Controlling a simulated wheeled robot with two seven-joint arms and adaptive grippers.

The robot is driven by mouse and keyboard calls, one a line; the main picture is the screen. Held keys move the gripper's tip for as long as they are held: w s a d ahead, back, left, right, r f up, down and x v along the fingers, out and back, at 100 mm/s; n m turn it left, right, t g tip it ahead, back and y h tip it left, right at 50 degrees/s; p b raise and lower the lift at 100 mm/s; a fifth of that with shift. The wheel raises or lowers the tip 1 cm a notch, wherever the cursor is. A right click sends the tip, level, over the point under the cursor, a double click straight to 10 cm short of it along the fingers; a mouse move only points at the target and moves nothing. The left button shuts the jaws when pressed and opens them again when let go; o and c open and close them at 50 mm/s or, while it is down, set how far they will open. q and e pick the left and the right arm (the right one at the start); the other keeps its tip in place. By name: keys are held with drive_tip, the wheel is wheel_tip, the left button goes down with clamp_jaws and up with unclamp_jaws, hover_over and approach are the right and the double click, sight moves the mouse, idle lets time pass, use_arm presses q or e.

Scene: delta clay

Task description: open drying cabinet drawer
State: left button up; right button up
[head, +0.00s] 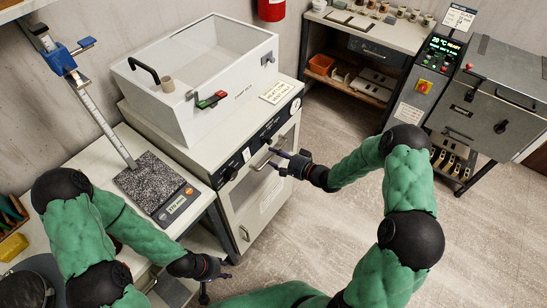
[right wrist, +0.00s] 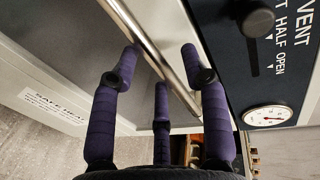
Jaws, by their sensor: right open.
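The drying cabinet (head: 215,135) is a white unit with a clear-lidded box on top and a black control strip on its front. A metal bar handle (head: 263,160) sits on the front just below the strip. My right gripper (head: 283,163) is at this handle, its fingers pointing at the cabinet front. In the right wrist view the bar (right wrist: 155,50) runs diagonally between the open purple fingers (right wrist: 160,70); I cannot tell whether they touch it. The front looks closed. My left gripper (head: 222,268) hangs low at the cabinet's left, away from it; its fingers are too small to read.
A grey machine (head: 495,100) and a shelf bench (head: 365,45) stand at the back right. Floor before the cabinet is clear (head: 320,120).

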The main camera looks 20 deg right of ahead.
use_arm(q)
drive_tip(key=shift+f, duration=0.2)
use_arm(e)
drive_tip(key=shift+w+a+f, duration=0.15)
drive_tip(key=shift+w+a, duration=0.3)
drive_tip(key=shift+w, duration=0.1)
clamp_jaws()
drive_tip(key=shift+s, duration=0.1)
